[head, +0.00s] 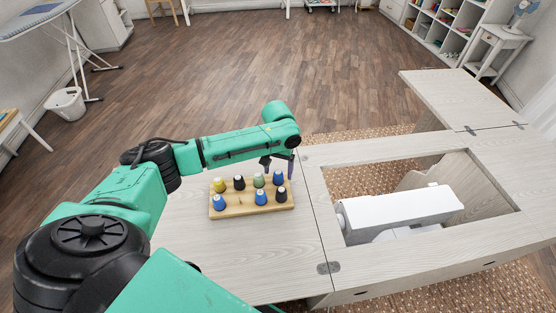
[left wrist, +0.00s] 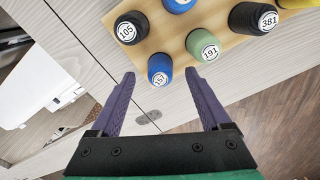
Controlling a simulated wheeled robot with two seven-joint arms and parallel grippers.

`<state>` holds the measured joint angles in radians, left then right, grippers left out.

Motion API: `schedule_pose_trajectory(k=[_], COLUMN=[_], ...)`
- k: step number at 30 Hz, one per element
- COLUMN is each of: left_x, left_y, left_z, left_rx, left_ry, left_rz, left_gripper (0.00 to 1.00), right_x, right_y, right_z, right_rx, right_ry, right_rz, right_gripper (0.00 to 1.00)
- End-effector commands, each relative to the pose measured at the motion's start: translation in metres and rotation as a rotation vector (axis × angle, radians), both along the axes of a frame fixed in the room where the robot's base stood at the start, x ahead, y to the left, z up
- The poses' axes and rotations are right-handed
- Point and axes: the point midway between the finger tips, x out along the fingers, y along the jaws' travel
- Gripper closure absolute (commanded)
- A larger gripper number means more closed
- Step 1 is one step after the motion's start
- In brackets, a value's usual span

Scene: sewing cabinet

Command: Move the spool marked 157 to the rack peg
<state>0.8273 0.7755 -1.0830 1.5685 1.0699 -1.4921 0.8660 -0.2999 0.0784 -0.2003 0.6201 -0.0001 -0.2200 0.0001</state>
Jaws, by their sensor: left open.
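The spool marked 157 is blue and stands at the back right corner of the wooden rack (head: 238,211), and its label faces up in the left wrist view (left wrist: 159,72). My left gripper (head: 278,168) is at this corner, with its purple fingers open. In the left wrist view the spool appears between the two fingertips, with a gap on each side. I cannot tell whether the fingertips are down level with it. The front row of the rack has a spoolless space between its two blue spools; a peg there is too small to make out.
Close by are the green spool 191 (left wrist: 204,46), the black spool 105 (left wrist: 130,28) and the black spool 381 (left wrist: 253,18). A yellow spool (head: 218,185) stands at the far left. A white sewing machine (head: 395,208) sits in the cabinet opening at right. The tabletop around the rack is clear.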

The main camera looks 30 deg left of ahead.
Motion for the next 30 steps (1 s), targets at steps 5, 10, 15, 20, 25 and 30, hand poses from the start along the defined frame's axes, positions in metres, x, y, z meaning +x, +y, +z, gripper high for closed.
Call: schedule_pose_trajectory(k=[5, 10, 15, 20, 25, 30], left_x=[0.002, 0.001, 0.001, 0.0, 0.0, 0.0], left_y=[0.0, 0.001, 0.001, 0.001, 0.001, 0.001], left_z=[0.043, 0.094, 0.128, 0.138, 0.138, 0.137], left_rx=[-0.001, -0.001, 0.0, -0.001, 0.0, 0.0], left_ry=[-0.007, -0.006, -0.003, -0.001, -0.001, -0.001], left_rz=[0.0, 0.0, 0.001, 0.0, 0.001, 0.001], left_gripper=[0.19, 0.19, 0.19, 0.19, 0.19, 0.19], right_x=[0.0, 0.0, 0.0, 0.0, 0.0, 0.0], right_y=[0.0, -0.001, -0.001, -0.002, -0.002, -0.002], right_z=[-0.003, -0.007, -0.009, -0.009, -0.009, -0.009], right_rx=[-0.001, -0.001, -0.002, -0.002, -0.003, -0.003], right_ry=[0.0, 0.0, 0.0, 0.001, 0.0, 0.0], right_rz=[0.0, 0.0, 0.0, 0.0, 0.0, 0.0], right_gripper=[0.5, 0.5, 0.5, 0.5, 0.5, 0.5])
